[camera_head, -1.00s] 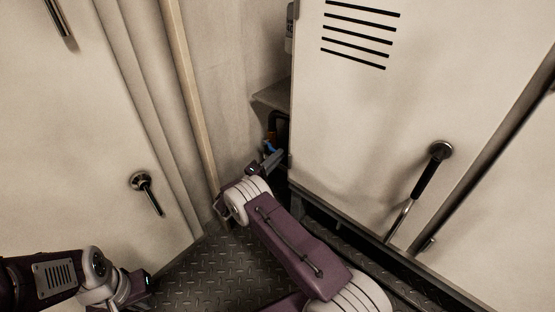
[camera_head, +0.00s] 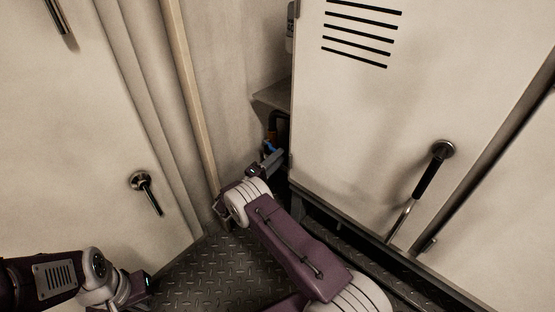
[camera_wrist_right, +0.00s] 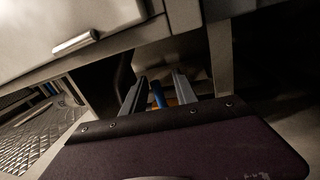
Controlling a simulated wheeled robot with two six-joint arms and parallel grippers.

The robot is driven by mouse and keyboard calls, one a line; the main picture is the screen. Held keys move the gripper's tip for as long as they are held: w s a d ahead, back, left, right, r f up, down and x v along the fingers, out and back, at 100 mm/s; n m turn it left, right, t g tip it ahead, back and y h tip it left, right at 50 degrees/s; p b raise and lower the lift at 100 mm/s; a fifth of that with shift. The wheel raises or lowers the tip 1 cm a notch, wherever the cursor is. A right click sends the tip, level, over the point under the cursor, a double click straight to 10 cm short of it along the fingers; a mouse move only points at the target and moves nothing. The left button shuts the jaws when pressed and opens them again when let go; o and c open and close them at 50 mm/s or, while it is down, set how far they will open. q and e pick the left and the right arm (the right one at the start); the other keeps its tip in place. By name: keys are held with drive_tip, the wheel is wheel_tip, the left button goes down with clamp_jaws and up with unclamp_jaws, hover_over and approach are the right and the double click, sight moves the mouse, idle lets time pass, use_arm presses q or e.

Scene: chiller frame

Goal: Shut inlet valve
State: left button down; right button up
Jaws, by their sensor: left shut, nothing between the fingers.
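A small blue valve handle (camera_head: 270,146) shows in the dark gap beside the large cabinet panel. My right gripper (camera_head: 272,158) reaches into that gap, close to the handle. In the right wrist view the two fingers (camera_wrist_right: 158,90) stand apart, and the blue handle (camera_wrist_right: 157,94) shows between them with space on both sides. I cannot tell whether it lies fully between the fingertips or just beyond them. The rest of the valve is hidden in shadow. My left gripper (camera_head: 142,284) is at the lower left, shut and empty, away from the valve; its fingers are hard to see.
The cabinet panel (camera_head: 350,110) with black slots and a long lever handle (camera_head: 424,185) stands right of the gap. A grey ledge (camera_head: 272,96) is above the valve. A pale door (camera_head: 90,150) is at the left. Checkered metal floor (camera_head: 225,262) lies below.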

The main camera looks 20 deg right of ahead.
drive_tip(key=p+v, duration=0.3)
drive_tip(key=v, duration=0.6)
